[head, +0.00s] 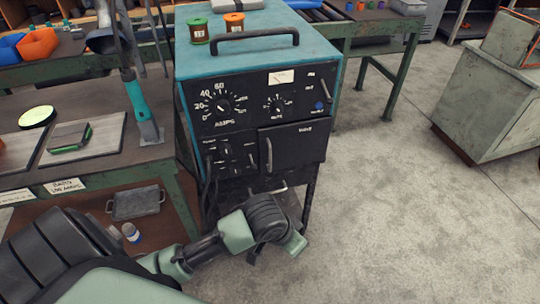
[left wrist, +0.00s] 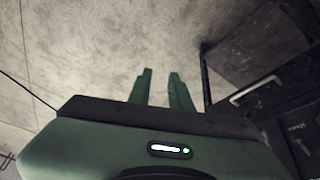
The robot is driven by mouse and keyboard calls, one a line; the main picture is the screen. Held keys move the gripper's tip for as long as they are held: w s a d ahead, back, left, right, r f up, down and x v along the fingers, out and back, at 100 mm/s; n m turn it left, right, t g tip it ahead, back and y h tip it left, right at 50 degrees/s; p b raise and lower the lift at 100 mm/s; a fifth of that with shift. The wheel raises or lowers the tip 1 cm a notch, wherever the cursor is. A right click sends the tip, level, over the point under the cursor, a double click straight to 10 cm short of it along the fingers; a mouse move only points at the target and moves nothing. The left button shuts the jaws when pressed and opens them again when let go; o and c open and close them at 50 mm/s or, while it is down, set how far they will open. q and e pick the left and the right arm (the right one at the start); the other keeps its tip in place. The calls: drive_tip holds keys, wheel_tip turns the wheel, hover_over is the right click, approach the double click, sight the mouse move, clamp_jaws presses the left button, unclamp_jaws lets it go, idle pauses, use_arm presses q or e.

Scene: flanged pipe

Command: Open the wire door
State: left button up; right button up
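The welding machine (head: 250,80) has a teal case and a black front. My right gripper is out of view.
A lower pale handle (head: 278,187) sits below the door. A green workbench (head: 100,170) stands close on the left. A grey cabinet (head: 490,105) stands at the far right. The concrete floor (head: 400,200) between is clear.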

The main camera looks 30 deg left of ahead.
use_arm(q)
drive_tip(key=w+a+r+n+y, duration=0.25)
drive_tip(key=w+a+r, duration=0.25)
drive_tip(key=w+a, duration=0.45)
drive_tip(key=w+a+r+n+y, duration=0.1)
drive_tip(key=w+a+r+n, duration=0.35)
drive_tip(key=w+a, duration=0.5)
hover_over(270, 169)
drive_tip(key=shift+m+h, duration=0.25)
drive_tip(key=shift+m, duration=0.15)
drive_tip(key=f, duration=0.6)
drive_tip(key=shift+w+a, duration=0.15)
drive_tip(key=shift+w, duration=0.1)
clamp_jaws()
